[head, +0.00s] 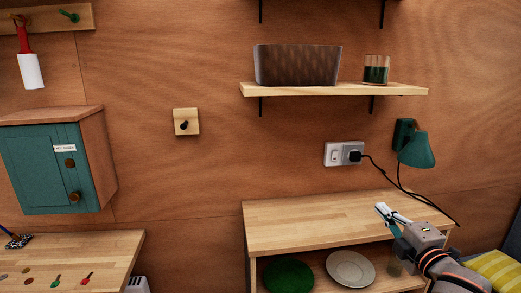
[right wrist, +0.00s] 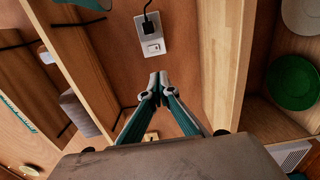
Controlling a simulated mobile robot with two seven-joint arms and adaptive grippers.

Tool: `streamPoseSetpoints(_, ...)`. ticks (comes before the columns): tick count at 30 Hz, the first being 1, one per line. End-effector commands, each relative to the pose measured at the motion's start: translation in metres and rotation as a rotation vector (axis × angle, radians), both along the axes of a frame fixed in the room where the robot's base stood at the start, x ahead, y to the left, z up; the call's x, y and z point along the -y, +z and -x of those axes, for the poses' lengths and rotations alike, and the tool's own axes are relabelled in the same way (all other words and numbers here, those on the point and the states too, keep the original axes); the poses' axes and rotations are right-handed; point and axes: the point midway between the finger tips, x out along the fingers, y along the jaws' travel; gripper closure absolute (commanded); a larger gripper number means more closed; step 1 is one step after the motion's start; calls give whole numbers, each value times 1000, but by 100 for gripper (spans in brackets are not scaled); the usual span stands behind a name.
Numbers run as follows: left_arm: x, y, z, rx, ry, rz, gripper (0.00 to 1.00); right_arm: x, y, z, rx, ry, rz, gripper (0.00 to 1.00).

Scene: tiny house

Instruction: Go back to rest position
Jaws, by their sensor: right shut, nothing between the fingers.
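My right gripper (head: 385,210) is above the right part of the wooden sideboard top (head: 300,218), in front of the wall. It is shut and empty. In the right wrist view the two fingertips of my right gripper (right wrist: 158,78) meet, with the wall socket (right wrist: 151,34) beyond them. My left gripper does not show in either view.
A wall shelf (head: 410,91) holds a dark basket (head: 297,65) and a glass (head: 376,69). A green lamp (head: 417,150) hangs at right, its cable crossing near my right gripper. Plates (head: 350,268) stand below the top. A teal cabinet (head: 40,170) hangs at left.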

Motion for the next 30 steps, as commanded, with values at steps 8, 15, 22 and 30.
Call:
streamPoseSetpoints(8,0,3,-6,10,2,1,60,-29,-127,42,-205,1,-312,100)
streamPoseSetpoints(15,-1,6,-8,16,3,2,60,-64,-256,122,-433,-67,-681,100)
streamPoseSetpoints(22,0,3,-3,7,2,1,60,-100,-355,227,-634,-204,-1040,100)
streamPoseSetpoints(30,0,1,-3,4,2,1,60,-122,-400,296,-733,-319,-1254,100)
